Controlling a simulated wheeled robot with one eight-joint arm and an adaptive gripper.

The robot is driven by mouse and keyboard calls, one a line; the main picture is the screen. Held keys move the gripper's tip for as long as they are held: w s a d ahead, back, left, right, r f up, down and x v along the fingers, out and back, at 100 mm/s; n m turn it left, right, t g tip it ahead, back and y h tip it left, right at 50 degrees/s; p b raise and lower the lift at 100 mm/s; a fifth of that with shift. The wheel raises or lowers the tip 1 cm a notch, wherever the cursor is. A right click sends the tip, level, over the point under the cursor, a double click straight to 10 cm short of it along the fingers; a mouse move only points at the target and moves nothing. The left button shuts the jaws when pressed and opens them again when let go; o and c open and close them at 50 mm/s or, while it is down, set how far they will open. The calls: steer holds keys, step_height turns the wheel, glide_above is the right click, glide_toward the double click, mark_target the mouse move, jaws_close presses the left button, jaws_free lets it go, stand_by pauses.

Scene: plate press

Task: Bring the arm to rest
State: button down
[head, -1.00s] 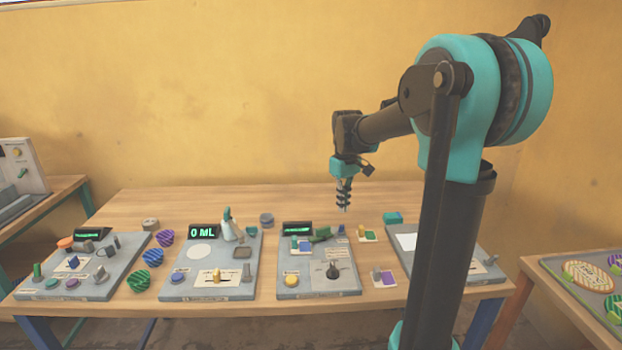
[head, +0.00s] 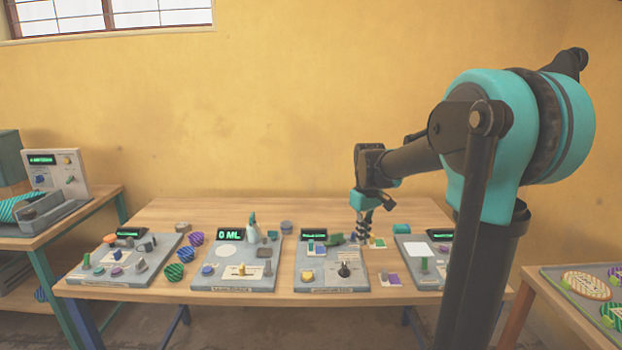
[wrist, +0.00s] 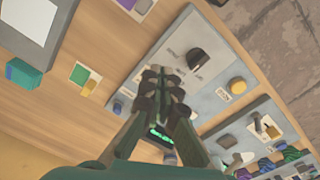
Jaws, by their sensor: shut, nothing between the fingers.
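My gripper (head: 364,236) hangs pointing down over the right side of the third panel (head: 322,281) on the long wooden table (head: 408,294). Its dark fingers are together with nothing between them. In the wrist view my gripper (wrist: 163,78) reaches across the picture in front of the same panel (wrist: 172,42). The fingers hide part of that panel and its green display. They look raised above the table, though the exact height cannot be told.
The third panel carries a black knob (head: 344,270) and a yellow button (head: 307,276). Small colored cards with blocks (head: 389,279) lie to its right. Striped pieces (head: 174,272) stand among the left panels. A tray of plates (head: 572,305) is at right, a side bench (head: 75,226) at left.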

steer(key=s+d+f+m+t, duration=0.1)
steer(key=s+f+m+t, duration=0.1)
steer(key=s+f, duration=0.5)
steer(key=s+d+f+m+t, duration=0.2)
steer(key=s+f, duration=0.5)
steer(key=s, duration=0.7)
steer(key=shift+d+f+m, duration=0.3)
steer(key=shift+f+m, duration=0.05)
steer(key=shift+m, duration=0.45)
